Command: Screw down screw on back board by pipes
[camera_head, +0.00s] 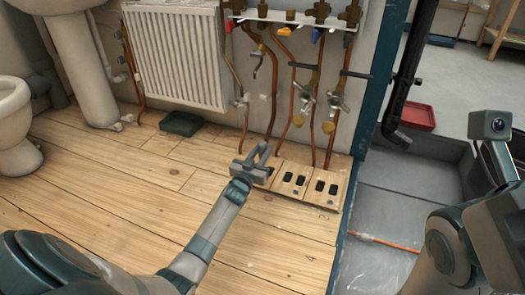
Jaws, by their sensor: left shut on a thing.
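My left gripper (257,161) is at the left end of the row of small wooden boards by the pipes. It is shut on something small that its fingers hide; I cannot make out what. The middle board (283,189) and the right board (313,199) lie flat on the floor at the wall, with dark rectangular slots. The left board is mostly behind the gripper. The copper pipes (290,100) come down the wall just behind the boards. The screw is too small or hidden to tell. My right arm is at the right edge; its fingers are not in view.
Valves (335,100) stick out from the pipes above the boards. A white radiator (178,55) hangs on the wall, with a dark green block (181,123) on the floor below. A blue post (375,80) stands right of the boards. The wooden floor (110,180) at left is clear.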

